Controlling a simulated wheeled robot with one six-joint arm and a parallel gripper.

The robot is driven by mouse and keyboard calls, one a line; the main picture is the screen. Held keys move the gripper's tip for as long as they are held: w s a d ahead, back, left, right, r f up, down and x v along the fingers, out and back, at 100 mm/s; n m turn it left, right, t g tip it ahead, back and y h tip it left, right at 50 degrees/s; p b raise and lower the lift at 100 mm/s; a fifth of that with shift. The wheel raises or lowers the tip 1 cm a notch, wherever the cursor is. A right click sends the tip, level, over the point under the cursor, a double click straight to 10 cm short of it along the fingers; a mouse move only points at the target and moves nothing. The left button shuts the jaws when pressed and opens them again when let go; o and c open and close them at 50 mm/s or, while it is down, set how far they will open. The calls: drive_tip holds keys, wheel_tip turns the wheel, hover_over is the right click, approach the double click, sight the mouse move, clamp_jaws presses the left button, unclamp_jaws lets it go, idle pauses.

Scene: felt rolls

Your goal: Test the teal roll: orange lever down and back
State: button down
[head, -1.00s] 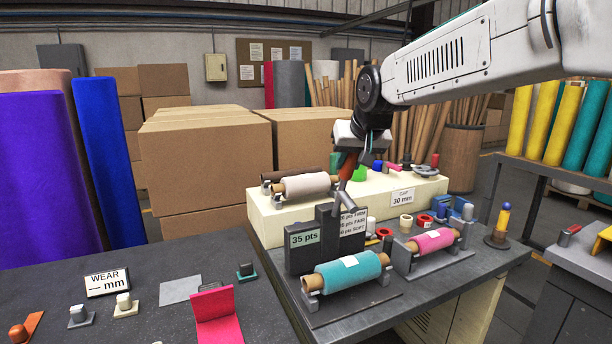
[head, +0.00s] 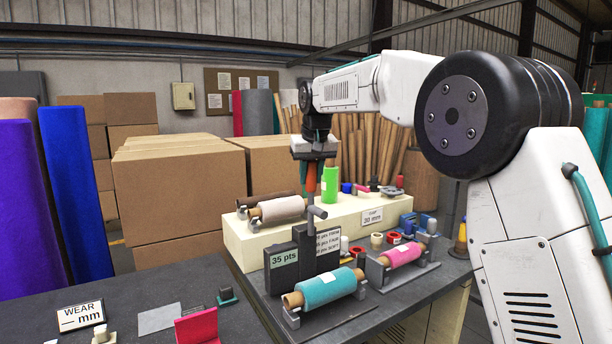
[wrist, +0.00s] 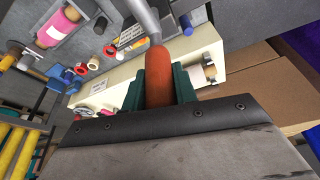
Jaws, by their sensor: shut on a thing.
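The teal roll (head: 326,289) lies on a cradle in front of the dark tester (head: 283,268), whose pale green display reads 35 pts. The tester's orange lever (head: 311,179) stands nearly upright, its grey rod running down to the tester. My gripper (head: 313,162) is shut on the orange handle from above. In the wrist view, the orange handle (wrist: 158,75) sits between the green fingers of my gripper (wrist: 158,88). The teal roll is not clearly seen in the wrist view.
A pink roll (head: 403,254) rests on a stand to the right. Pale and dark brown rolls and a green roll (head: 330,185) are on the cream block (head: 245,238) behind. A WEAR sign (head: 82,315) stands on the dark left table. Cardboard boxes fill the back.

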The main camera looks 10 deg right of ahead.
drive_tip(key=shift+w+r, duration=0.1)
drive_tip(key=c, duration=1.1)
unclamp_jaws()
drive_tip(key=v, duration=0.7)
drive_tip(key=shift+r, duration=0.3)
